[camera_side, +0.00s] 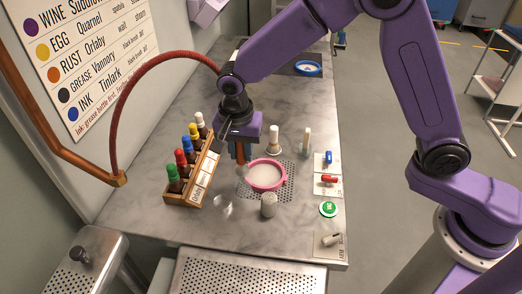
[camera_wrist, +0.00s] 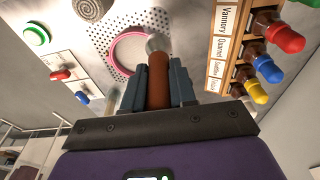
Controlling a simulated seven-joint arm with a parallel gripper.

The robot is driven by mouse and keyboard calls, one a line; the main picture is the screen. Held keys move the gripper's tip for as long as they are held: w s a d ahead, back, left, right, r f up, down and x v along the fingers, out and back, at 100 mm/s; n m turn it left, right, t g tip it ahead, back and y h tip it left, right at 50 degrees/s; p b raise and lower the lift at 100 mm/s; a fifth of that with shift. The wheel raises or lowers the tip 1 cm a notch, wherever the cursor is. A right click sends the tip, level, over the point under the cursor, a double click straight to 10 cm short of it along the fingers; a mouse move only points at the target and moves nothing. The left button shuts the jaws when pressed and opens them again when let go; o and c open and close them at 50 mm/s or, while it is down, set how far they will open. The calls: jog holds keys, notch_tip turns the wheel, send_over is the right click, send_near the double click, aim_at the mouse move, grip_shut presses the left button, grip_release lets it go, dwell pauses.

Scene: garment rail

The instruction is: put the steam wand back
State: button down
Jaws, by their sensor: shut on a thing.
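My gripper (camera_side: 238,150) is shut on the brown handle of the steam wand (camera_wrist: 158,88), held between both dark fingers. The wand's pale rounded tip (camera_side: 242,170) points down over the bench, beside the pink-rimmed round dish (camera_side: 266,175). In the wrist view the tip overlaps the near edge of the pink ring (camera_wrist: 126,52); I cannot tell whether they touch. A red hose (camera_side: 150,70) arches from a brass fitting (camera_side: 118,180) on a copper pipe up to my wrist; its join to the wand is hidden. I cannot make out a holder for the wand.
A wooden rack of colour-capped bottles (camera_side: 192,185) stands close left of my gripper. A clear glass (camera_side: 223,207), a grey cylinder (camera_side: 268,205) and small bottles (camera_side: 274,140) stand around the dish. Small coloured items (camera_side: 328,180) lie at the right edge. The bench behind is mostly clear.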

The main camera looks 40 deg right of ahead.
jog(key=s+a+f, duration=0.1)
jog(key=a+f, duration=0.2)
jog(key=a, duration=0.4)
jog(key=shift+s, duration=0.2)
jog(key=shift+f, duration=1.25)
dwell(2.5)
jog(key=shift+a, duration=0.1)
jog(key=c, duration=0.5)
grip_release()
notch_tip(320, 180, up, 8)
jog(key=shift+f, duration=0.25)
dwell(1.5)
